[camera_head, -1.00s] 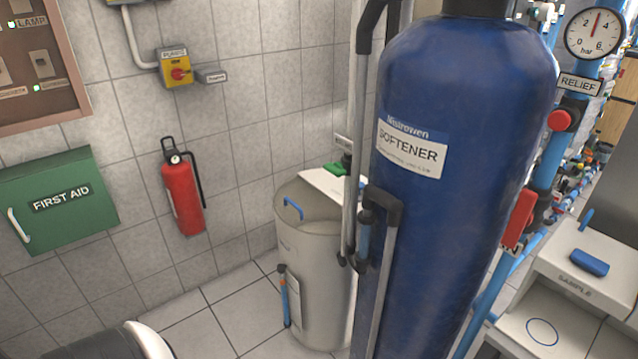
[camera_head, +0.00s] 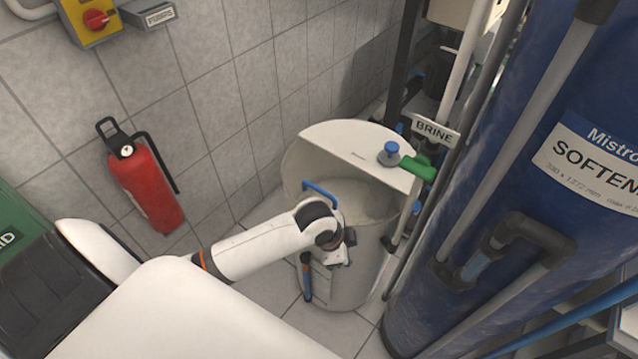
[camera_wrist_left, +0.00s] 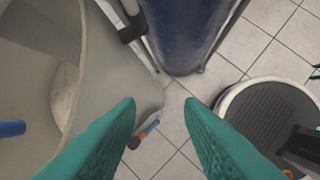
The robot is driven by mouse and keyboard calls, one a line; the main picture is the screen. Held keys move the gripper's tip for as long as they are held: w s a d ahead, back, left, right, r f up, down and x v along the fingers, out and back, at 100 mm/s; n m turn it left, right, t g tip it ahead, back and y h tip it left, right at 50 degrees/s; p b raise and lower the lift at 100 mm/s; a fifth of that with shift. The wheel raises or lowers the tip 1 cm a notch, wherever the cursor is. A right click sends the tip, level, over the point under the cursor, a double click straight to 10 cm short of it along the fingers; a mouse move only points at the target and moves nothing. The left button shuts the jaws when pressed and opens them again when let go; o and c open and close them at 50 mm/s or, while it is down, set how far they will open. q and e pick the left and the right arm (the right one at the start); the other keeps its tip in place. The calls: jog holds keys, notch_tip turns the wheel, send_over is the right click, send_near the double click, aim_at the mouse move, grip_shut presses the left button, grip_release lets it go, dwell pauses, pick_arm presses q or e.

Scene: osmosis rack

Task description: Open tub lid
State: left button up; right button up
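The grey brine tub (camera_head: 345,285) stands by the wall. Its back top is a white half cover (camera_head: 345,140) with a blue cap. A blue bar handle (camera_head: 319,188) is at the tub's front top; a pale patch shows behind it, and I cannot tell whether the lid is raised. My left gripper (camera_head: 337,256) is at the tub's front side, below and right of the handle; its fingers are mostly hidden there. In the left wrist view my left gripper (camera_wrist_left: 160,104) has teal fingers apart, nothing between them. The handle (camera_wrist_left: 12,129) lies left of them.
The blue softener tank (camera_head: 470,230) with grey pipes stands close right of the tub. A BRINE sign (camera_head: 435,132) and green part (camera_head: 418,168) are near the cover's right edge. A red extinguisher (camera_head: 147,185) hangs on the left wall. Tiled floor (camera_head: 275,265) shows left of the tub.

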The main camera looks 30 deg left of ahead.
pick_arm(q)
jog(key=w+a+r+m, duration=0.4)
jog(key=w+r+m, duration=0.1)
jog(key=r, duration=0.4)
jog(key=m+g+y, duration=0.2)
jog(key=m, duration=0.1)
send_near(321, 190)
jog(key=f, duration=0.5)
jog(key=w+f, duration=0.1)
jog(key=f, duration=0.2)
jog(key=shift+w, duration=0.1)
grip_shut()
